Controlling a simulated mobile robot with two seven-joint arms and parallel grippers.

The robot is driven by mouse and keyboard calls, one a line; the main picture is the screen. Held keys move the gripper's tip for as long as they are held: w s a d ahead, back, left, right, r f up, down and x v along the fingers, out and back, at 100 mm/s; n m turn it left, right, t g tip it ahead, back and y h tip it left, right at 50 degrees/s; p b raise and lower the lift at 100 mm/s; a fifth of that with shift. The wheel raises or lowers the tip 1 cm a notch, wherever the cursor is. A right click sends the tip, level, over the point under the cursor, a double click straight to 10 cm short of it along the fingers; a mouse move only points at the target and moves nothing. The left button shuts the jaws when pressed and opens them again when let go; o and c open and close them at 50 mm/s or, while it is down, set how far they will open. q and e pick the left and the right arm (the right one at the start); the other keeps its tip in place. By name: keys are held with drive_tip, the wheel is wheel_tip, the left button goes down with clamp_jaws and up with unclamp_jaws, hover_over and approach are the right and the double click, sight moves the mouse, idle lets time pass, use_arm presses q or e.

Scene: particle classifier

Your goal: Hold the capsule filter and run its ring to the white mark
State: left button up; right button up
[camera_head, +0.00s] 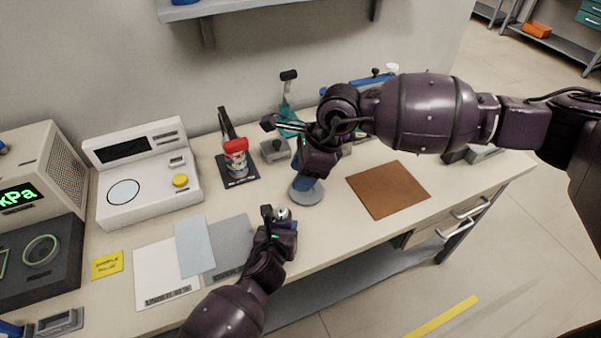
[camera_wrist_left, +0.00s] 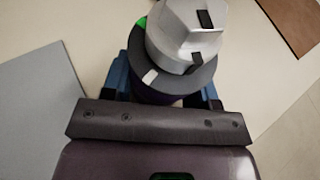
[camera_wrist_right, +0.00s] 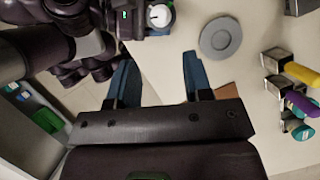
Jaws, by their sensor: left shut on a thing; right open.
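The capsule filter (camera_wrist_left: 182,38) is between the fingers of my left gripper (camera_wrist_left: 165,88), which is shut on it. Its top is a faceted silver part with black marks, above a dark grey collar bearing a white mark at its near left and a green patch at its far left. Its lower body is mostly hidden by the gripper. In the head view the filter (camera_head: 283,214) is upright above the bench's front part. My right gripper (camera_wrist_right: 160,75) is open and empty, above the bench and apart from the filter, which shows at the top of the right wrist view (camera_wrist_right: 160,15).
A round grey disc (camera_head: 307,197) lies on the bench behind the filter. A brown mat (camera_head: 388,189) lies to the right, paper sheets (camera_head: 168,270) to the left. A red-topped item (camera_head: 235,152) and a white instrument (camera_head: 145,180) stand behind. Several coloured-handled pieces (camera_wrist_right: 300,72) stand nearby.

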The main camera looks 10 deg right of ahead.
drive_tip(key=shift+o, duration=1.4)
drive_tip(key=shift+s+f, duration=0.15)
drive_tip(key=shift+f, duration=0.1)
drive_tip(key=y, duration=0.4)
approach(282, 208)
drive_tip(key=x, duration=0.9)
drive_tip(key=shift+a+f, duration=0.2)
drive_tip(key=shift+c, duration=0.2)
drive_tip(key=c, duration=0.9)
